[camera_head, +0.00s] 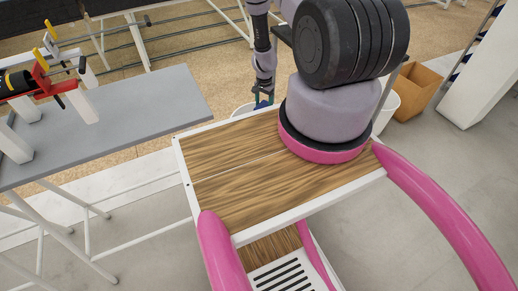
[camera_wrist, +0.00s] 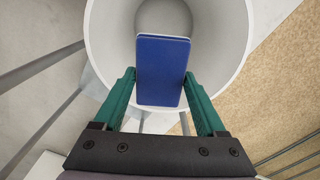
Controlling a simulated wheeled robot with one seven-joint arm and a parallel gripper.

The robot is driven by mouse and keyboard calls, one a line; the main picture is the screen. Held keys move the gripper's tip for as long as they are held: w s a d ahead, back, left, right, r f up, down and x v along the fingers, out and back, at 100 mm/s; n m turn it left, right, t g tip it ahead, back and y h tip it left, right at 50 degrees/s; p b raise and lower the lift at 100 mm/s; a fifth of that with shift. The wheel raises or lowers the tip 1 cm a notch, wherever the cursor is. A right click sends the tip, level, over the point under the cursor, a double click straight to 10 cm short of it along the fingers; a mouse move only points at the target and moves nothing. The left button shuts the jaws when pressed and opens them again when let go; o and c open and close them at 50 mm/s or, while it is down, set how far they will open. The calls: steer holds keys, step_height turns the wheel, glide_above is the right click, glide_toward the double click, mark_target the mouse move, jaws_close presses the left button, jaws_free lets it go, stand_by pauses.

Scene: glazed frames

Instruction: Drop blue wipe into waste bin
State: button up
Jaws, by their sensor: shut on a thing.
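The blue wipe (camera_wrist: 163,68) is a flat, folded rectangular pad, seen in the wrist view between the green fingers of my gripper (camera_wrist: 159,80). My gripper is shut on it and holds it over the open mouth of a round white bin (camera_wrist: 112,22). The inside of the bin looks empty where it shows; the wipe covers part of it. In the head view my gripper (camera_head: 264,101) is small and far off, beyond the wooden top, with a bit of blue at its tip. Only part of the white bin's rim (camera_head: 240,109) shows there.
A second white container (camera_head: 388,110) and a brown box (camera_head: 421,88) stand at the right, partly behind my body. A grey table (camera_head: 150,110) with red and yellow tools (camera_head: 45,85) is at the left. Thin metal legs and rails run near the bin.

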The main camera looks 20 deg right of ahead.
steer(key=shift+d+f, duration=0.1)
steer(key=shift+f, duration=1.85)
steer(key=o, duration=1.6)
steer(key=shift+c, duration=0.2)
step_height(320, 180, up, 11)
steer(key=shift+f, duration=0.1)
